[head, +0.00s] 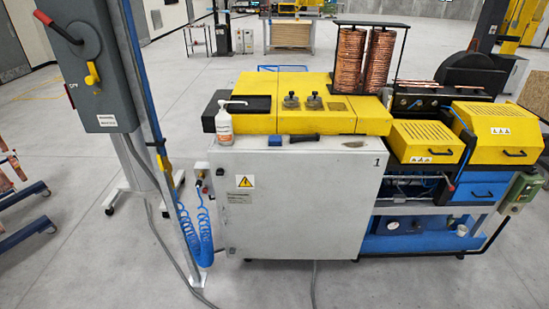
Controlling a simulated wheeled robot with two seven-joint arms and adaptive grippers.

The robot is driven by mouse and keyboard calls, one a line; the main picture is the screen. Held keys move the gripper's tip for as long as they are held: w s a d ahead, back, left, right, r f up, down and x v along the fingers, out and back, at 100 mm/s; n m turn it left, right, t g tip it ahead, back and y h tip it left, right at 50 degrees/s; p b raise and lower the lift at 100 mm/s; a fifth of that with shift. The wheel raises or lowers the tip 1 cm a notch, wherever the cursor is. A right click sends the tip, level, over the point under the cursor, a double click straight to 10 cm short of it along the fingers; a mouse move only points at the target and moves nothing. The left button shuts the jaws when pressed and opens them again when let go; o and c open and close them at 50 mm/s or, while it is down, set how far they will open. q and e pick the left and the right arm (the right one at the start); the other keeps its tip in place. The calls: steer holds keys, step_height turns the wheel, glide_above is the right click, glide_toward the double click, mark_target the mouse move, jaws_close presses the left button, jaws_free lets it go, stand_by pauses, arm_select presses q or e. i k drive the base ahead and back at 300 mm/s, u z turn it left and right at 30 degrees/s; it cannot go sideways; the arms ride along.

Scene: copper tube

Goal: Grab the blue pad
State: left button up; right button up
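The blue pad (275,141) is a small dark blue block. It lies on the front edge of the machine's top, above the light grey cabinet (300,205). A white pump bottle (224,124) stands to its left, and a dark-handled tool (304,138) lies just to its right. Neither of my grippers is in the head view, and nothing of mine touches the pad.
The yellow machine cover (300,118) with two knobs rises behind the pad. A grey switch box (92,75) on a post with coiled blue hose (197,235) stands at left. Yellow boxes (428,141) are at right. Floor in front is clear.

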mark_target(273, 141)
steer(key=z, duration=0.35)
steer(key=k, duration=0.2)
steer(key=u, duration=1.5)
steer(key=i, duration=0.75)
steer(key=u, duration=0.35)
steer(key=i, duration=0.9)
steer(key=z, duration=0.25)
